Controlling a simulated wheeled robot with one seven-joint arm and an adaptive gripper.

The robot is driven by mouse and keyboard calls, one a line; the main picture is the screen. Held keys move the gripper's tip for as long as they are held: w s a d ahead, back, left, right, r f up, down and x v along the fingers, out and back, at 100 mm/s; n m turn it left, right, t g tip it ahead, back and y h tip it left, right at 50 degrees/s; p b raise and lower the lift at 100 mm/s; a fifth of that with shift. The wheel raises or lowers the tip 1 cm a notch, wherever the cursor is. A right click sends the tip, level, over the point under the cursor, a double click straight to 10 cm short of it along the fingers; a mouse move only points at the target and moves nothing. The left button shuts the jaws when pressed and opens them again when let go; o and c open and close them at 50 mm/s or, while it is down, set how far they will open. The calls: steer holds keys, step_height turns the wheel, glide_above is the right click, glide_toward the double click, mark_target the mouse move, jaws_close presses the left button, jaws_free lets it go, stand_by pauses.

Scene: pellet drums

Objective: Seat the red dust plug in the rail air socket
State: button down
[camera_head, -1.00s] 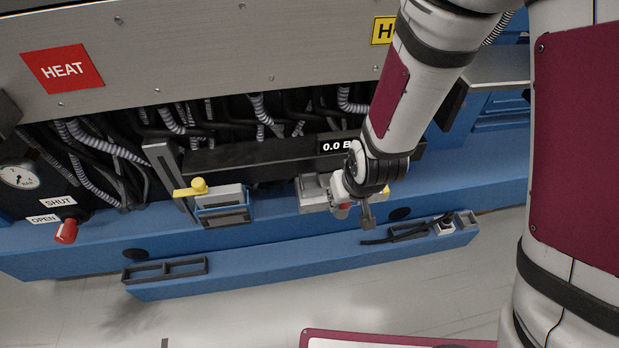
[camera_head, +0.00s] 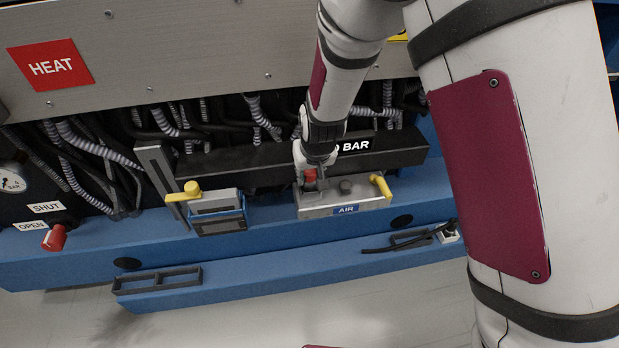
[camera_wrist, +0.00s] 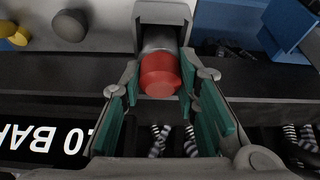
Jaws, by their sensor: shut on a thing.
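The red dust plug (camera_wrist: 160,76) is between the teal finger pads of my gripper (camera_wrist: 160,84), which is shut on it. In the head view the plug (camera_head: 310,175) shows red at the tip of my gripper (camera_head: 313,180), over the left part of the grey rail air block (camera_head: 322,212) labelled AIR. In the wrist view the plug lines up with a metal cylinder (camera_wrist: 160,42) in front of a grey housing (camera_wrist: 163,12), the air socket area. I cannot tell whether that cylinder is the plug's stem or the socket's collar, or how deep the plug sits.
A dark round knob (camera_head: 345,186) and a yellow lever (camera_head: 381,186) stand on the block right of my gripper. A black bar reading BAR (camera_head: 240,160) and hoses lie behind. A second block with a yellow handle (camera_head: 192,187) stands left. Floor in front is clear.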

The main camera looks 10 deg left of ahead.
steer(key=shift+f, duration=0.55)
steer(key=shift+f, duration=0.1)
steer(key=c, duration=1.2)
jaws_free()
steer(key=p+v, duration=0.4)
steer(key=v, duration=0.8)
steer(key=shift+d, duration=0.1)
